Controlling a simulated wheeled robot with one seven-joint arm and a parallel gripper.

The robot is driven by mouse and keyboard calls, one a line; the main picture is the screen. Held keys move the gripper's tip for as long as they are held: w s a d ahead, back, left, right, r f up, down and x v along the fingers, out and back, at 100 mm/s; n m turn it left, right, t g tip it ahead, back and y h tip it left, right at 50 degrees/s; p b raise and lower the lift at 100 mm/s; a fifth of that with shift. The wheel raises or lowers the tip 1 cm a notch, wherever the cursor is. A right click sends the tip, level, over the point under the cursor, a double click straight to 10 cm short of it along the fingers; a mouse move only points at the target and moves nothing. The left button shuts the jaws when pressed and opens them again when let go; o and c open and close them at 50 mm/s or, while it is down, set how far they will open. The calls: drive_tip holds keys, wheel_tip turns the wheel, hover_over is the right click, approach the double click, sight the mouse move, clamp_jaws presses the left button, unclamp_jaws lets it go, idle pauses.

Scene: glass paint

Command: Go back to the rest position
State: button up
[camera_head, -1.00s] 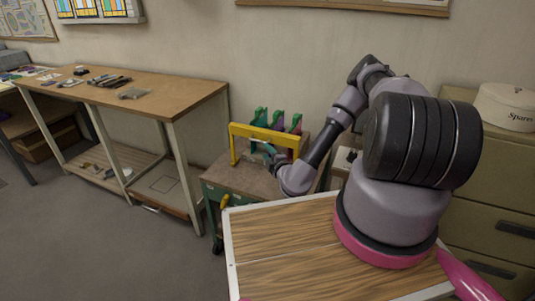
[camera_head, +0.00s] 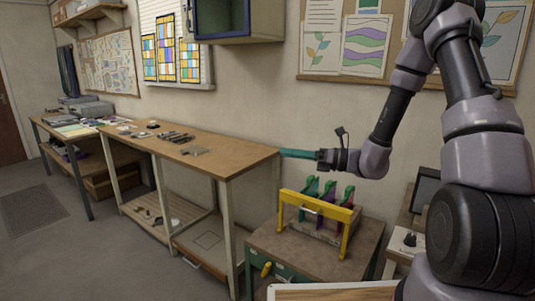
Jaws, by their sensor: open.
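My gripper (camera_head: 298,153) is at the end of my raised arm, pointing left, near the right end of the long wooden workbench (camera_head: 235,158) in the picture. Its teal fingers show from the side, so the gap between them is hard to see. I see nothing held in it. The gripper is above the small cart (camera_head: 300,252) and clear of the rack with the yellow frame (camera_head: 318,208). Green, purple and red upright pieces (camera_head: 330,190) stand in that rack.
The workbench carries several small dark tools (camera_head: 170,136). A wall cabinet (camera_head: 235,18) hangs above it. Pinned sheets cover a board (camera_head: 335,65) behind my arm. A dark framed item (camera_head: 425,190) stands at the right.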

drive_tip(key=s+d+r+n+g+h, duration=0.2)
drive_tip(key=s+r+n+g+h, duration=0.15)
drive_tip(key=s+n, duration=0.3)
drive_tip(key=s+d+r+n+g+h, duration=0.2)
drive_tip(key=s+r+n+h, duration=0.25)
drive_tip(key=s+n, duration=0.2)
drive_tip(key=s+d+r+n+t+h, duration=0.3)
drive_tip(key=d+r+n+t+h, duration=0.1)
drive_tip(key=d, duration=0.3)
drive_tip(key=s+d+r+n+t+h, duration=0.3)
drive_tip(key=d+r+n+t+h, duration=0.1)
drive_tip(key=d+r+n+t, duration=0.1)
drive_tip(key=shift+d+r, duration=0.85)
drive_tip(key=shift+d, duration=0.2)
